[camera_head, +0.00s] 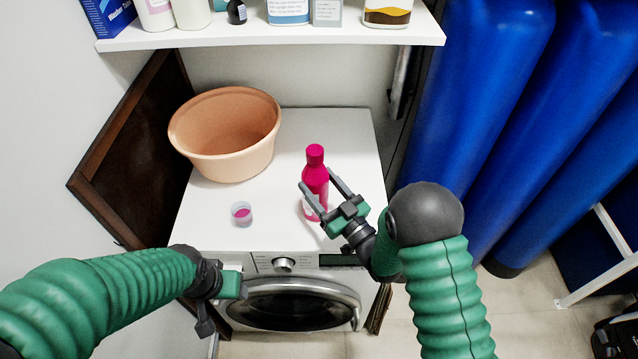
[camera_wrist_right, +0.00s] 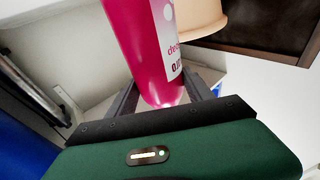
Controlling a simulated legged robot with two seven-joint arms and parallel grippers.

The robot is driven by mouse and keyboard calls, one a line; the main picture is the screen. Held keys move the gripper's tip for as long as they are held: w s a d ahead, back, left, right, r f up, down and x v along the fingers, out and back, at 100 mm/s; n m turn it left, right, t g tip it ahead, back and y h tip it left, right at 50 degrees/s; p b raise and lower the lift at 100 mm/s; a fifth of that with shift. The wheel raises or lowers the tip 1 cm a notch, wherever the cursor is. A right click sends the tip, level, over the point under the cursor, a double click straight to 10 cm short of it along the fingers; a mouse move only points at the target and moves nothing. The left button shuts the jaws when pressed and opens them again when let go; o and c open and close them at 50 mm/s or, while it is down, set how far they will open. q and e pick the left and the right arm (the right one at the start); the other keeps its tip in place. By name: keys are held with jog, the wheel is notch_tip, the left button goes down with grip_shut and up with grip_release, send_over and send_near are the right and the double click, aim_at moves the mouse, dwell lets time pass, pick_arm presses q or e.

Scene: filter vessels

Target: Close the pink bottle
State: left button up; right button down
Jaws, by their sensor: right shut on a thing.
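The pink bottle (camera_head: 315,178) is upright over the front right of the white washing machine's top (camera_head: 280,235). A pink cap (camera_head: 315,155) sits on its neck; how tightly it sits cannot be told. My right gripper (camera_head: 321,182) has its fingers on both sides of the bottle and is shut on its body. The wrist view shows the bottle (camera_wrist_right: 146,48) and its white label between the dark fingers (camera_wrist_right: 165,98). Whether its base touches the machine cannot be told. My left gripper (camera_head: 222,300) hangs in front of the machine, away from the bottle; its fingers are unclear.
A small clear cup with pink in it (camera_head: 241,214) stands left of the bottle. A peach basin (camera_head: 225,150) stands behind it. A white shelf (camera_head: 280,38) with several containers hangs above. Tall blue tanks (camera_head: 470,100) are at right. The machine's top is clear behind the bottle.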

jog(key=shift+d, duration=0.1)
jog(key=c, duration=0.8)
grip_release()
jog(key=shift+s, duration=0.1)
jog(key=o, duration=0.4)
jog(key=shift+a, duration=0.35)
jog(key=shift+d, duration=0.15)
jog(key=shift+s+d, duration=0.1)
jog(key=shift+d, duration=0.05)
jog(key=b+v, duration=0.2)
jog(key=v, duration=0.9)
jog(key=shift+s+d, duration=0.2)
jog(key=shift+s, duration=0.05)
